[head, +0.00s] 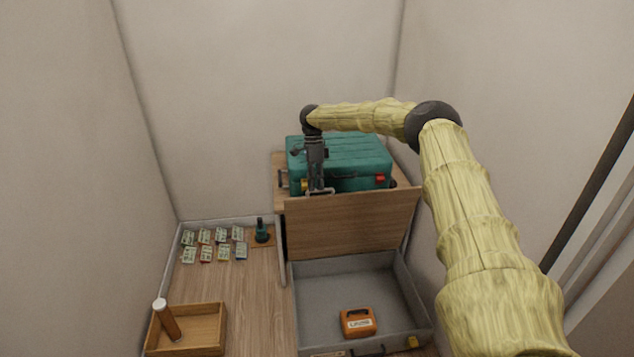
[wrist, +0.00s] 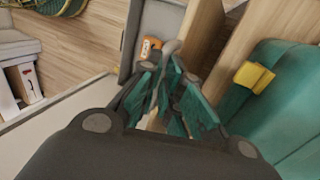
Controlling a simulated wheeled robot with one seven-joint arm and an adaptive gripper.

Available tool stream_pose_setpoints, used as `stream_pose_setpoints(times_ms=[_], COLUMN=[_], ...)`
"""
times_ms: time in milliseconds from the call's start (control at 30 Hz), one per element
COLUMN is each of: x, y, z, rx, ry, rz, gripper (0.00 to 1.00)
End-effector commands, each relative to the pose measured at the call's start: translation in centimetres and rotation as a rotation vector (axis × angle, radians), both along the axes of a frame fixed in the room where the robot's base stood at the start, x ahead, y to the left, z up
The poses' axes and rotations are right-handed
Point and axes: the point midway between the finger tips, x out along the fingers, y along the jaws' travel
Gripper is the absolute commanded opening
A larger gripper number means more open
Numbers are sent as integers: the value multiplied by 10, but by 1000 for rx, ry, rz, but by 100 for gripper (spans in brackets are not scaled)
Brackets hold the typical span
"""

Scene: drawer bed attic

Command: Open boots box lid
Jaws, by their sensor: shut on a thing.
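The wooden boots box lid (head: 350,225) stands raised, close to upright, at the back of the grey-lined box (head: 309,300). The box's inside is open to view, with an orange case (head: 357,322) on its floor. My gripper (head: 320,190) is at the lid's top edge, near its left end, and is shut on the lid. In the wrist view the fingers (wrist: 172,85) close around the edge area beside a grey curved piece, and the lid's pale wood (wrist: 203,30) runs away from them. The exact contact is partly hidden by the fingers.
A teal case (head: 340,158) rests on a wooden surface right behind the lid, close to my gripper. To the left are a wooden tray (head: 208,318) with a brown bottle, several small cards and a dark green object (head: 262,232). Walls enclose the back and sides.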

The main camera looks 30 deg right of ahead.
Motion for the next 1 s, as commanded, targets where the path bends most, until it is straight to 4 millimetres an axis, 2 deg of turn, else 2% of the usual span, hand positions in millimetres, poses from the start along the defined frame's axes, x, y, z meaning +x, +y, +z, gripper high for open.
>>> stream_pose_setpoints(times_ms=[33,100,133,233,333,533,1000], x=[-5,-5,-5,-5,-5,-6,-6], y=[0,0,1,0,0,-2,-4], z=[-20,-20,-20,-20,-20,-18,-16], rx=[-7,-7,-7,-6,-6,-4,-4], ry=[12,13,13,13,13,11,9], rz=[4,5,6,5,4,1,-3], gripper=[11,20,20,34,40,42,35])
